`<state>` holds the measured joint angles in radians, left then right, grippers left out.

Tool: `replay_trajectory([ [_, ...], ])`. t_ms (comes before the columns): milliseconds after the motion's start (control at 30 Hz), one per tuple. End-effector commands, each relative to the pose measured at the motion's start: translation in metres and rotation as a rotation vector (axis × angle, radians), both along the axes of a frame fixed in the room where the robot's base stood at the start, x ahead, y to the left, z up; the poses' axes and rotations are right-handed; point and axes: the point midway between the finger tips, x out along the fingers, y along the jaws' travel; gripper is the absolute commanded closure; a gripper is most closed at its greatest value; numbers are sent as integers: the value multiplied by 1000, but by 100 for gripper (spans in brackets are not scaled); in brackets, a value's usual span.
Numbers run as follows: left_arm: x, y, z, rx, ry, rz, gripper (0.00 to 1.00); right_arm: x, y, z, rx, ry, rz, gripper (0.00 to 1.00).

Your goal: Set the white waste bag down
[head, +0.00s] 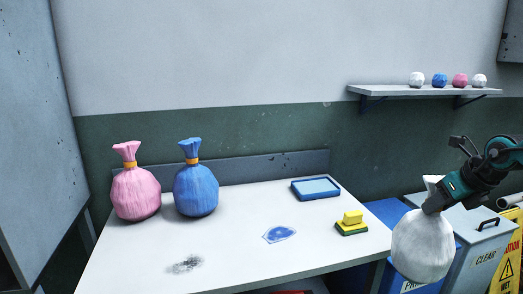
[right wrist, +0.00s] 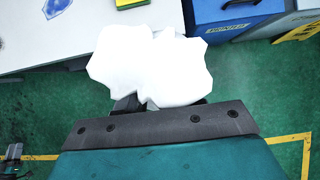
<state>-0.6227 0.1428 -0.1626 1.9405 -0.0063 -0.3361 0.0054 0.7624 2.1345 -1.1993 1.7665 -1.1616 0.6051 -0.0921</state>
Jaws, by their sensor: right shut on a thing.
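The white waste bag (head: 422,246) hangs from my right gripper (head: 436,203) at the right of the head view. The gripper is shut on the bag's gathered neck. The bag is in the air beyond the table's right end, in front of the blue and grey bins. In the right wrist view the white bag (right wrist: 150,68) fills the space ahead of the gripper (right wrist: 150,104), and the fingertips are mostly hidden.
The white table (head: 235,255) bears a pink bag (head: 136,193), a blue bag (head: 196,190), a blue tray (head: 316,188), yellow-green sponges (head: 351,223), a blue patch (head: 280,234) and a dark smudge (head: 186,265). A grey bin (head: 486,250) marked CLEAR stands right. The table's middle has free room.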

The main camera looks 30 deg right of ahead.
Motion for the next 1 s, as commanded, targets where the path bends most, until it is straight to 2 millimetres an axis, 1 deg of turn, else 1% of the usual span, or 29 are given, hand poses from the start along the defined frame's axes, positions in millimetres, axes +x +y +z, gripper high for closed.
replay_trajectory([
  [233,-1,0,0,0,2,0,57,-1,10,-21,-7,5,118,100],
  [367,-2,0,-1,-1,3,0,57,1,19,-33,-4,-1,198,100],
  [567,-2,0,-1,0,5,0,57,5,37,-54,-1,-5,359,100],
  [867,-2,0,-1,0,5,0,57,18,77,-88,0,-7,671,100],
  [1000,-2,0,-1,0,5,0,57,27,103,-104,1,-6,855,100],
])
